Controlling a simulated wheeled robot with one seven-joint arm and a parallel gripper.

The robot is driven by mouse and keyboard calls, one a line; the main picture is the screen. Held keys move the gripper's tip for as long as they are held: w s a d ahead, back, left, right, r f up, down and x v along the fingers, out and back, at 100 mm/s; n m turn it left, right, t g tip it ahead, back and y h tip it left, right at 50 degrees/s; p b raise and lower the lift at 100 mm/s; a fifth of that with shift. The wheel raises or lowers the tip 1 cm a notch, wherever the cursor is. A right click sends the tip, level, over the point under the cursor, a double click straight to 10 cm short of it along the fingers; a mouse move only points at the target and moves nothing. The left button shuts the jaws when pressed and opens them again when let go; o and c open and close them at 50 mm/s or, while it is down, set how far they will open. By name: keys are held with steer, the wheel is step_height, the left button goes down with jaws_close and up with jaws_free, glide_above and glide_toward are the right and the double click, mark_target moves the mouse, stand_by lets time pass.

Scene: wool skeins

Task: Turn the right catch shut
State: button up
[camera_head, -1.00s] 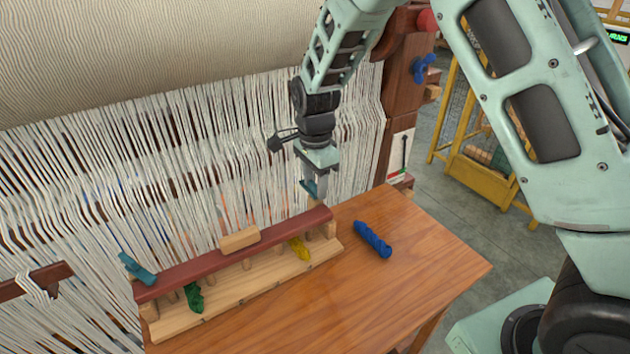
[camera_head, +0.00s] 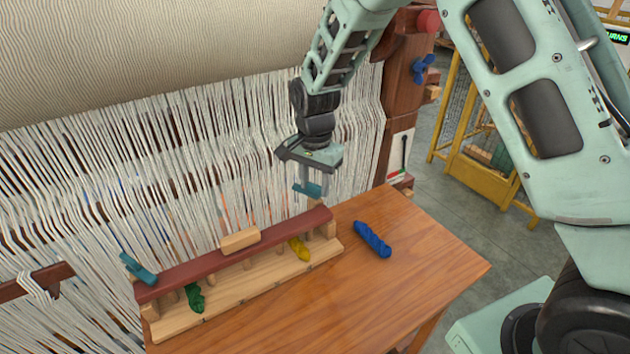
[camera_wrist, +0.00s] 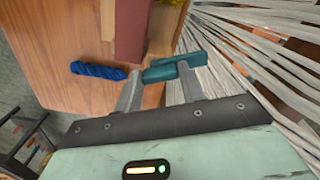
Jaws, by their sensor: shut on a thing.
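The right catch (camera_head: 308,189) is a small teal bar at the right end of the rack's dark red bar (camera_head: 195,266). My gripper (camera_head: 312,186) is shut on it from above. In the wrist view the catch (camera_wrist: 172,69) sits between both fingers, roughly crosswise to the red bar (camera_wrist: 130,35); its left end is near the bar's end. Whether it overlaps the bar is unclear. The left catch (camera_head: 138,269), also teal, lies tilted across the bar's left end. A tan block (camera_head: 240,240) sits mid-bar.
A green skein (camera_head: 194,297) and a yellow skein (camera_head: 300,249) lie in the wooden rack under the bar. A blue skein (camera_head: 373,240) lies on the table (camera_head: 400,290) to the right. Loom threads (camera_head: 220,150) hang close behind the rack. The table's front is clear.

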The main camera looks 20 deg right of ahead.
mark_target(315, 185)
steer(key=n, duration=1.1)
steer(key=shift+r, duration=0.1)
steer(key=n+p, duration=0.1)
steer(key=n, duration=0.2)
steer(key=shift+n, duration=0.4)
steer(key=n+p, duration=0.1)
steer(key=n, duration=0.4)
steer(key=shift+w, duration=0.1)
steer(key=shift+n+p, duration=0.7)
steer(key=shift+n, duration=1.8)
steer(key=o, duration=1)
step_height(315, 185, up, 17)
steer(key=b, duration=0.2)
steer(key=shift+r+b, duration=0.2)
steer(key=shift+b, duration=0.1)
